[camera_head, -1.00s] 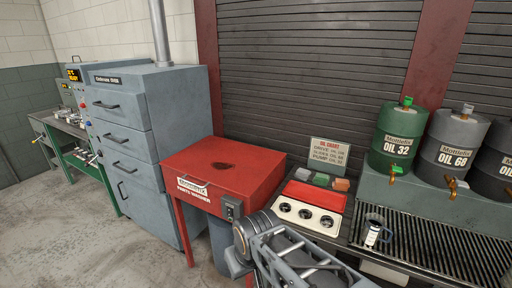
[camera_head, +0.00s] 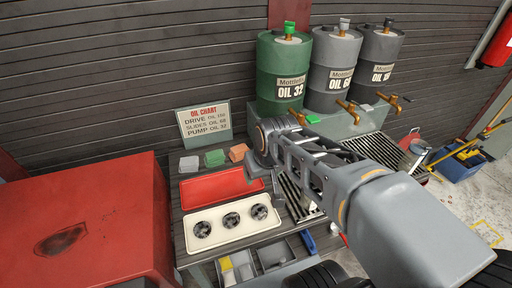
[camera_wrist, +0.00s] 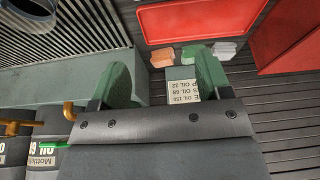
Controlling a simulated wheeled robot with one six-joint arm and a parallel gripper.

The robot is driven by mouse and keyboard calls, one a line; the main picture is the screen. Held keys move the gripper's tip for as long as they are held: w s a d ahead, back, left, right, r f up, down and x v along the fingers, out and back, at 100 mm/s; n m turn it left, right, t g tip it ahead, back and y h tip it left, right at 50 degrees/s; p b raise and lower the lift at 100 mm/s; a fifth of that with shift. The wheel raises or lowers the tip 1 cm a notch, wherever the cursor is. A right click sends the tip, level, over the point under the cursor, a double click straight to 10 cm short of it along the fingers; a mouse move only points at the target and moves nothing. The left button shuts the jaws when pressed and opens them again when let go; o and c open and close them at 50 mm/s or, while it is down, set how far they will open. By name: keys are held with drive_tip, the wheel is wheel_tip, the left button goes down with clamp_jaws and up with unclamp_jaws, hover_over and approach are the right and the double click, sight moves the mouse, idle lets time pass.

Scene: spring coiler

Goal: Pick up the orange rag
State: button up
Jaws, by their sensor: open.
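The orange rag (camera_head: 238,152) lies at the back of the dark bench, at the right end of a row with a green rag (camera_head: 214,158) and a grey rag (camera_head: 188,164). In the wrist view, the orange rag (camera_wrist: 162,57) shows beyond and between my fingertips, left of the green rag (camera_wrist: 192,54) and the grey rag (camera_wrist: 224,50). My gripper (camera_wrist: 165,72) is open and empty, its two green fingers apart. It is apart from the rag. In the head view, my arm's end is right of the rag, and the fingers are not clear.
A red tray (camera_head: 222,188) and a cream panel with three round parts (camera_head: 232,222) lie in front of the rags. The oil chart sign (camera_head: 204,124) stands behind them. Oil drums (camera_head: 283,75) stand at the back right. A red parts washer (camera_head: 80,215) stands left.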

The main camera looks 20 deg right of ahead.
sight(239, 149)
drive_tip(key=o, duration=0.4)
drive_tip(key=shift+n, duration=0.4)
drive_tip(key=w+f+b, duration=0.1)
drive_tip(key=w, duration=0.3)
drive_tip(key=w+f+b, duration=0.2)
drive_tip(key=w, duration=0.3)
drive_tip(key=w+f+b, duration=0.1)
drive_tip(key=w, duration=0.4)
drive_tip(key=shift+w+a+f+b, duration=0.1)
drive_tip(key=shift+w+f+b, duration=0.1)
drive_tip(key=shift+f+b, duration=0.15)
drive_tip(key=shift+o, duration=0.5)
drive_tip(key=w+d+f+b, duration=0.1)
drive_tip(key=w+f+b, duration=0.1)
drive_tip(key=w+f, duration=0.3)
drive_tip(key=w, duration=0.4)
drive_tip(key=shift+n+t+y+b, duration=0.3)
drive_tip(key=shift+b, duration=0.1)
drive_tip(key=w+f, duration=0.1)
drive_tip(key=f, duration=0.1)
drive_tip(key=w+f, duration=0.2)
drive_tip(key=f, duration=0.1)
drive_tip(key=w+f+b, duration=0.1)
drive_tip(key=w+f, duration=0.1)
drive_tip(key=shift+w+f, duration=0.25)
drive_tip(key=shift+f, duration=0.1)
drive_tip(key=shift+w+f, duration=0.25)
drive_tip(key=shift+f, duration=0.4)
